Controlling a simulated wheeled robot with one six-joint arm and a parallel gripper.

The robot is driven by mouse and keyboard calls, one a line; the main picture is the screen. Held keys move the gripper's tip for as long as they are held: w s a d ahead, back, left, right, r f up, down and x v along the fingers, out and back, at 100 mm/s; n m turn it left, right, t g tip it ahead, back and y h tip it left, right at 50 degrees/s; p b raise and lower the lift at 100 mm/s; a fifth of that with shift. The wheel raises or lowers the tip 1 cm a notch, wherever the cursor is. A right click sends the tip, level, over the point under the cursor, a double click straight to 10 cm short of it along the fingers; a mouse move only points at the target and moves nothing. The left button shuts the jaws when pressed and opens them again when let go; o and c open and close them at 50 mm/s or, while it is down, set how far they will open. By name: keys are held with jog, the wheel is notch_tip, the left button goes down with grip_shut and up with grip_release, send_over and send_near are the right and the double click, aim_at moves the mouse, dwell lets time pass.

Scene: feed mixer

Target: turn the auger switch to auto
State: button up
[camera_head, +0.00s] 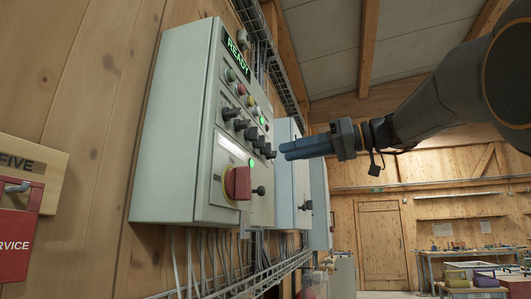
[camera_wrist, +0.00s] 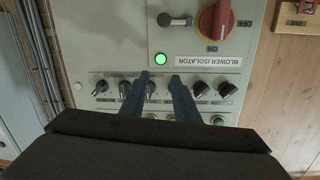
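The grey control panel (camera_head: 178,120) on the wooden wall carries a row of black rotary switches (camera_head: 240,125). In the wrist view the row runs across the picture, with switches (camera_wrist: 100,88) to the left of my fingers and others (camera_wrist: 201,89) to the right. The small labels are too blurred to read, so I cannot tell which is the auger switch. My gripper (camera_head: 284,151) points at the panel front, close to the row. In the wrist view its two blue fingers (camera_wrist: 160,76) are apart, with a gap between the tips. They partly hide the middle switches; contact cannot be told.
A red isolator handle (camera_head: 238,183) sticks out below the row; its label reads BLOWER ISOLATOR (camera_wrist: 208,61). A lit green lamp (camera_wrist: 161,59) is beside the fingers.

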aim_at(253, 134)
notch_tip(253, 134, up, 5)
jog(key=s+n+y, duration=0.1)
jog(key=s+n, duration=0.2)
jog(key=p+x, duration=0.2)
jog(key=x, duration=0.6)
jog(key=shift+s+m+g, duration=0.15)
jog(key=shift+m+g, duration=0.15)
jog(key=shift+g, duration=0.1)
jog(key=shift+a, duration=0.1)
grip_shut()
